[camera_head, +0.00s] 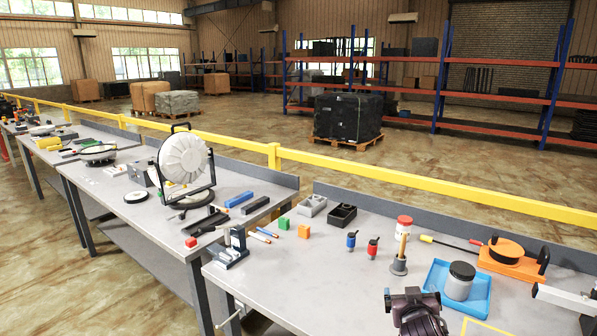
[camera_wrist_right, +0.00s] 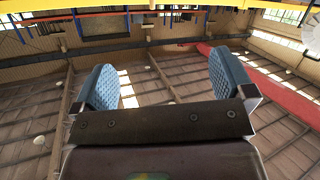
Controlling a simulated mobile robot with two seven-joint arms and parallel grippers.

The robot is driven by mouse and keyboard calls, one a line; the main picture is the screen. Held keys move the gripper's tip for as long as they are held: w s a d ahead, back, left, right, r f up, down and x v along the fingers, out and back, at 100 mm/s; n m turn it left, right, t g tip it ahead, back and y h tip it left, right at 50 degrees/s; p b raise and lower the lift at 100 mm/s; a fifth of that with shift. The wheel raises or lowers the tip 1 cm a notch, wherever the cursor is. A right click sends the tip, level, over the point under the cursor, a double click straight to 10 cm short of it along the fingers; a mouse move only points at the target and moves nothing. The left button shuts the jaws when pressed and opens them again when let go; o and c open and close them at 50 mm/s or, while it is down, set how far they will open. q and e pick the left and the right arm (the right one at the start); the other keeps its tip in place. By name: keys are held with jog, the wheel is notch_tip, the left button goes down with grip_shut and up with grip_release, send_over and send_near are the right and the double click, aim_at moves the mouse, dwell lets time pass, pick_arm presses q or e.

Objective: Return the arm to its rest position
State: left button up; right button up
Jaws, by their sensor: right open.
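My right gripper (camera_head: 414,297) shows at the bottom of the head view, in front of the near workbench (camera_head: 330,262). In the right wrist view its two blue-padded fingers (camera_wrist_right: 163,78) are spread wide apart with nothing between them. That view looks up at the ceiling and lights, so the gripper points upward. Much of the right arm is outside the head view. My left gripper is not in either view.
A blue tray (camera_head: 436,277) with a dark-lidded jar (camera_head: 459,281) stands close to the right gripper. A wooden-handled tool (camera_head: 400,257), small bottles and an orange fixture (camera_head: 512,262) stand behind. A yellow rail (camera_head: 400,176) runs behind the benches.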

jog(key=s+f+g+y, duration=0.1)
jog(key=s+f, duration=0.5)
jog(key=s, duration=0.5)
jog(key=s+f+n+g+y+b, duration=0.1)
jog(key=s+f, duration=0.5)
jog(key=s, duration=0.5)
jog(key=s+d+f+y+b, duration=0.1)
jog(key=s+f, duration=0.6)
jog(key=s, duration=0.4)
jog(key=shift+g, duration=0.4)
jog(key=shift+d, duration=0.1)
